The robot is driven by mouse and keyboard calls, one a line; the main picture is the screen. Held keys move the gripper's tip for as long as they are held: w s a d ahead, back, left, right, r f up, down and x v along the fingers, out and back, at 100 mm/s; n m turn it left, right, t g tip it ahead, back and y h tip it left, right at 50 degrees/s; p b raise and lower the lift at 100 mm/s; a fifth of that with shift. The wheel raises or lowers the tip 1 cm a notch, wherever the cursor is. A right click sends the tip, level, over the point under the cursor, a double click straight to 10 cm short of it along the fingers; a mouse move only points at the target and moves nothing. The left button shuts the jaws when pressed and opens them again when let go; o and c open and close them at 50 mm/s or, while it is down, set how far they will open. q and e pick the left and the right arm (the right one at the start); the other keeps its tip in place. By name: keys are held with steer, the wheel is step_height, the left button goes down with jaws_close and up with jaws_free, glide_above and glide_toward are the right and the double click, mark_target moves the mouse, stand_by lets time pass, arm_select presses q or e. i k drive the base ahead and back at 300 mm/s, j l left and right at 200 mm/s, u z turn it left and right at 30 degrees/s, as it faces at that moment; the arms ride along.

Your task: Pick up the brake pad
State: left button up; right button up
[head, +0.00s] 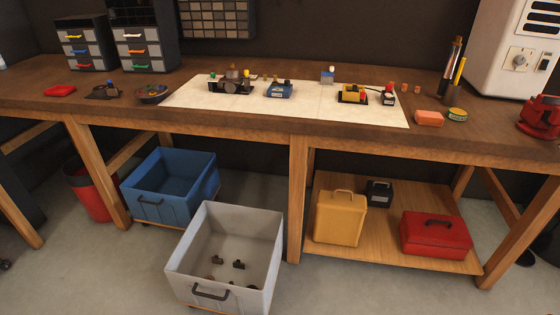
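No thing in the head view can be told for certain as the brake pad, as the parts are small. On the wooden workbench (450,140), a small dark part (105,92) lies at the left, beside a dark round dish-like thing (152,94). A larger dark mechanical part (231,86) stands on the pale mat (320,108). Small dark parts (238,264) also lie inside the grey bin (188,258) on the floor. Neither of my grippers is in view.
A blue item (279,90) and a yellow-and-black item (353,94) sit on the mat. An orange block (429,118) and a round tin (457,115) are at the right. A blue bin (160,208) stands below. A red case (435,236) is on the lower shelf.

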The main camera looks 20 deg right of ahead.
mark_target(216, 260)
steer(key=i+j+z, duration=0.25)
steer(key=i+j, duration=0.2)
steer(key=j, duration=0.25)
steer(key=i+j+z, duration=0.3)
steer(key=j, duration=0.45)
steer(key=i, duration=0.1)
